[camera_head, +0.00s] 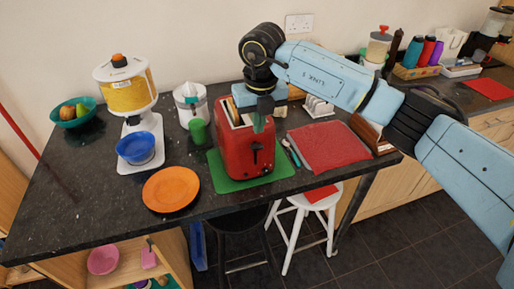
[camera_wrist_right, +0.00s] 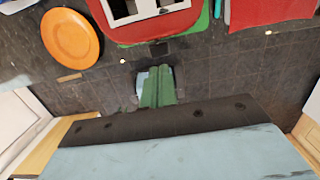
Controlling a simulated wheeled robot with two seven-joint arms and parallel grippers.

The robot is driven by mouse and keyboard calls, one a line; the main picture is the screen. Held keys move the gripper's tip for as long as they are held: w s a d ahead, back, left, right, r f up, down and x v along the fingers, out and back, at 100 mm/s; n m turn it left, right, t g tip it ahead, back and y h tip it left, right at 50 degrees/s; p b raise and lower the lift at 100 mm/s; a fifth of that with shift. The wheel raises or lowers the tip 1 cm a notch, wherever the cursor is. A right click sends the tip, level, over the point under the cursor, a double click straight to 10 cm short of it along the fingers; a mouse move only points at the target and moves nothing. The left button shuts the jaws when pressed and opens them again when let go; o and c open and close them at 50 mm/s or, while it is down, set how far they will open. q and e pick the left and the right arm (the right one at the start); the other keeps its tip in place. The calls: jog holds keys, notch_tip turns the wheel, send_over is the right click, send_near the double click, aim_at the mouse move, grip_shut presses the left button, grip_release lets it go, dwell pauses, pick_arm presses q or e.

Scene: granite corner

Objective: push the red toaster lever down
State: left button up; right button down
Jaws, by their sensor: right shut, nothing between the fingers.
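The red toaster (camera_head: 238,152) stands on a green mat (camera_head: 224,185) on the dark counter, with bread showing in its top slot. Its lever (camera_head: 257,147) looks dark and sits on the front face; in the right wrist view a dark tab (camera_wrist_right: 158,48) sticks out from the toaster's (camera_wrist_right: 128,32) edge. My right gripper (camera_head: 259,124) is shut and empty, pointing down at the toaster's upper front. My left gripper is out of view.
An orange plate (camera_head: 171,189) lies left of the mat, and a green cup (camera_head: 198,131) and a white juicer (camera_head: 190,102) stand behind it. A red cloth (camera_head: 328,147) lies to the right. Stools (camera_head: 300,208) stand below the counter's front edge.

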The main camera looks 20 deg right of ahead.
aim_at(257, 147)
jog(key=shift+w+f+b, duration=0.15)
jog(key=shift+f+b, duration=0.5)
jog(key=shift+f, duration=0.6)
jog(key=shift+w+f+b, duration=0.1)
jog(key=shift+f+b, duration=0.5)
jog(key=shift+f, duration=0.6)
jog(key=shift+f, duration=0.1)
jog(key=s+f+b, duration=0.2)
jog(key=s+f, duration=0.1)
jog(key=f, duration=0.2)
jog(key=shift+f+b, duration=0.2)
jog(key=shift+b, duration=0.15)
jog(key=shift+r, duration=0.1)
notch_tip(257, 147, up, 13)
jog(key=s, duration=0.1)
jog(key=shift+s+b, duration=0.2)
jog(key=shift+b, duration=0.15)
